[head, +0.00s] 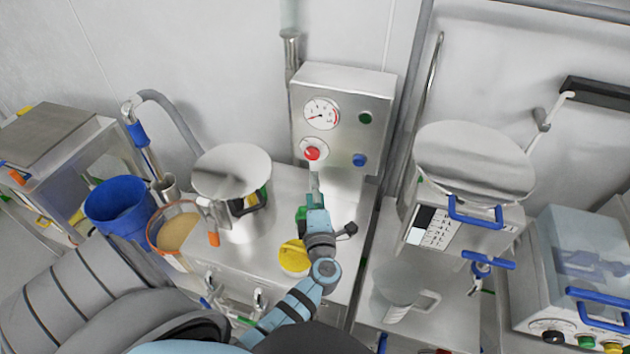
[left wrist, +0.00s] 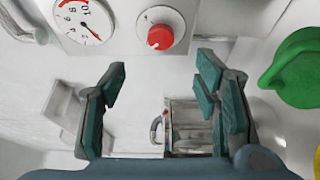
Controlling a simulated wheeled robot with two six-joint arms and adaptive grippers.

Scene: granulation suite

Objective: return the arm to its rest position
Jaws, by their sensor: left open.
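My left gripper (head: 316,200) is held out in front of the steel control box (head: 343,84), below its red knob (head: 312,153) in the head view. In the left wrist view the two fingers of my left gripper (left wrist: 163,72) are spread apart with nothing between them. The red knob (left wrist: 161,37) on its white dial shows beyond the fingertips, apart from them. The round gauge (left wrist: 84,20) is to its left. My right gripper is not in view.
A green part (left wrist: 297,68) is close to the right finger. A yellow lid (head: 294,256) lies below the gripper. A blue bucket (head: 118,203) and a round steel vessel (head: 232,175) stand left. A clear jug (head: 402,290) and a lidded machine (head: 474,163) stand right.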

